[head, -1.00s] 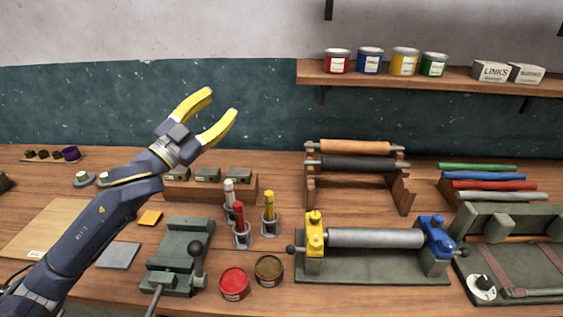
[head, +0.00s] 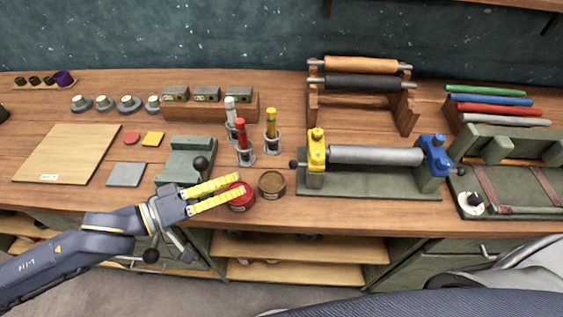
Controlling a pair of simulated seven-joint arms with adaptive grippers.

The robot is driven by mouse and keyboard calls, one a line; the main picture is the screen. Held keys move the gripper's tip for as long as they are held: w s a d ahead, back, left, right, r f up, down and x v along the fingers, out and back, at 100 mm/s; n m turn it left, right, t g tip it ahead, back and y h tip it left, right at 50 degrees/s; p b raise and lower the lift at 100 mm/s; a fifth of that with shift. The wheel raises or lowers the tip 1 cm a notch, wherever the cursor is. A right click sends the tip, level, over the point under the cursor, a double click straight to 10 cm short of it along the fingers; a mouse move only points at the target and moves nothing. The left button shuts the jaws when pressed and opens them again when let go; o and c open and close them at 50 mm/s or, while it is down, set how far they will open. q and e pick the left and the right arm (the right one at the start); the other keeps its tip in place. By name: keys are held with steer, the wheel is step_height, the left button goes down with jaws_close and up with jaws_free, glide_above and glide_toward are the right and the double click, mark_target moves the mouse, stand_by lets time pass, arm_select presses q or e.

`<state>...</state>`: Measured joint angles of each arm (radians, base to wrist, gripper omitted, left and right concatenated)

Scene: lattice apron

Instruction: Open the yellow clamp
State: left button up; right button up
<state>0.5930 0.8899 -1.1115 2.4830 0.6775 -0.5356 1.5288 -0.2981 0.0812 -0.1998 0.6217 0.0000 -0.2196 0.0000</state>
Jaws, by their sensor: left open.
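The yellow clamp (head: 317,150) stands at the left end of a green-grey roller stand (head: 370,182). A grey roller (head: 375,155) runs from it to a blue clamp (head: 434,155) at the right end. A dark ball knob sticks out to the left of the yellow clamp. Whether the clamp is closed over the roller end is too small to tell. My left gripper (head: 228,192) has yellow fingers and is open and empty. It is left of the yellow clamp, lower in the picture, in front of a red tin (head: 241,198). My right gripper is not in view.
A brown tin (head: 271,184) sits between my left gripper and the stand. Behind are upright tubes in holders, one red (head: 244,140). A green-grey vise (head: 186,160) is partly behind my left gripper. A roller rack (head: 361,100) stands at the back. The bench's front edge is close.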

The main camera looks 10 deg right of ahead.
mark_target(293, 164)
arm_select(q)
steer(key=x, duration=1.7)
steer(key=shift+d+f, duration=0.1)
steer(key=shift+f, duration=0.1)
steer(key=shift+c, duration=0.6)
jaws_close()
